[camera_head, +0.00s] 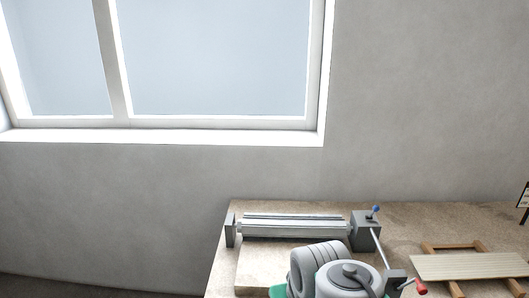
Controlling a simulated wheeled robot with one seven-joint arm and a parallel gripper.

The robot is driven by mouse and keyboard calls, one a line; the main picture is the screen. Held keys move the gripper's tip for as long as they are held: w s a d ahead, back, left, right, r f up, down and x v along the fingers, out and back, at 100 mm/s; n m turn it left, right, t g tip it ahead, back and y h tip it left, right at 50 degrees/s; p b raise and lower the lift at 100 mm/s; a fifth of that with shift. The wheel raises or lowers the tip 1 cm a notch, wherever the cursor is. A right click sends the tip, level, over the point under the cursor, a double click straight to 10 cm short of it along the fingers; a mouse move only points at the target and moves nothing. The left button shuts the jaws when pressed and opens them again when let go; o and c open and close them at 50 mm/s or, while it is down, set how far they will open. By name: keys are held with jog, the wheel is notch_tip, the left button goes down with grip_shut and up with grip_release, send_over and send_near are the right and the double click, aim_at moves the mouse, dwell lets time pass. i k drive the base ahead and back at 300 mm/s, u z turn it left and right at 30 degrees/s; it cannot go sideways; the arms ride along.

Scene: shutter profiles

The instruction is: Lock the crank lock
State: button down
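A metal shutter-profile fixture stands on the workbench in the head view. Its long pale profile (295,226) lies between a grey end plate (231,230) on the left and a grey block (366,230) on the right. A small blue knob (376,210) sticks up from that block. A thin rod (379,250) slants from near the block down to a second grey block (396,282). A red handle (421,287) is beside the second block. I cannot tell which part is the crank lock or its state. My gripper is not in view; only rounded grey arm links show at the bottom.
The workbench (420,214) has bare room behind and right of the fixture. A slatted panel on wooden strips (470,266) lies at the right. A small dark stand with a card (523,204) is at the right edge. A wall and window are behind.

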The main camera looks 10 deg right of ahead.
aim_at(376, 207)
jog(key=u, duration=2.6)
jog(key=k, duration=1.05)
jog(key=z, duration=1.9)
jog(key=i, duration=0.5)
jog(key=z, duration=0.05)
